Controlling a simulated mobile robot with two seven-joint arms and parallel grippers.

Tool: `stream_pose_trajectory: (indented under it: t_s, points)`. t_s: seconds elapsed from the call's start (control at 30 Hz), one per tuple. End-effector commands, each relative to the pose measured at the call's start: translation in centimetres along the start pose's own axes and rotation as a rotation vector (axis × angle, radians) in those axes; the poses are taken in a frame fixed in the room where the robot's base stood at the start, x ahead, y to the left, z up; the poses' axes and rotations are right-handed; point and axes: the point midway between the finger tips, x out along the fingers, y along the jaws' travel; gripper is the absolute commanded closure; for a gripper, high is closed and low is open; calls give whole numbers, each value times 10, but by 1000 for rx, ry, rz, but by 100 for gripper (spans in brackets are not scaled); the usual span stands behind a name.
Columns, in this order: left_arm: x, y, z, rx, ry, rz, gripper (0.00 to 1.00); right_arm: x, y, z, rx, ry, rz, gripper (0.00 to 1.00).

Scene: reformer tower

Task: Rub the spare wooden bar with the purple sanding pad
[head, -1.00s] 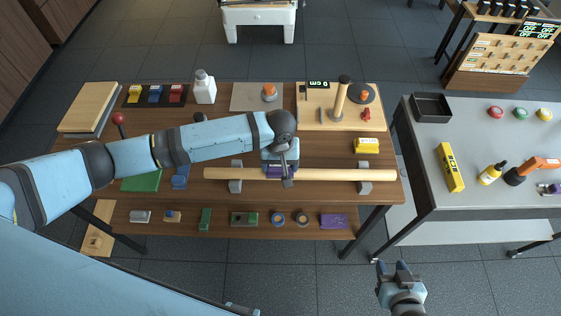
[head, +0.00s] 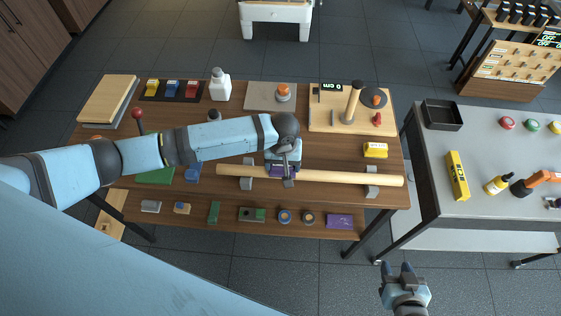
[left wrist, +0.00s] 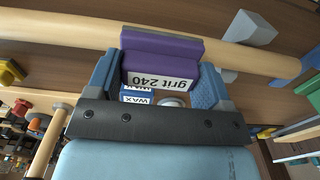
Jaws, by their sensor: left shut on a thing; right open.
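The spare wooden bar (head: 335,177) is a long pale rod lying across two grey supports near the table's front edge. My left gripper (head: 284,163) is over its left half, shut on the purple sanding pad (head: 278,171). In the left wrist view the pad (left wrist: 160,45) sits between both fingers, with an upside-down "grit 240" label. The bar (left wrist: 70,28) runs behind the pad there; the pad overlaps it, but I cannot tell whether they touch. My right gripper (head: 398,268) is open and empty, low in front of the table.
The supports (head: 372,182) hold the bar above the wooden table. A yellow block (head: 375,150) lies behind the bar's right part. Several small items, including a flat purple piece (head: 340,221), lie on the lower front shelf. A grey side table (head: 470,150) stands at right.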

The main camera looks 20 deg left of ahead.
Motion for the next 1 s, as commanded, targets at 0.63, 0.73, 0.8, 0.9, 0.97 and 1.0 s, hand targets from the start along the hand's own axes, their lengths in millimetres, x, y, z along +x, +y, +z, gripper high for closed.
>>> stream_pose_trajectory:
  t_s: [0.63,0.73,0.8,0.9,0.97,1.0]
  points:
    - [0,19,2,1,-2,1,45,0,0,0,0,0,0,57]
    - [-1,13,1,0,-2,1,45,0,0,0,0,0,0,57]
    - [-1,9,1,1,-2,1,45,0,0,0,0,0,0,57]
    - [-1,6,1,2,-2,1,45,0,0,0,0,0,0,57]
    - [-1,5,1,2,-2,1,45,0,0,0,0,0,0,57]
    - [-1,4,1,1,-2,1,45,0,0,0,0,0,0,57]
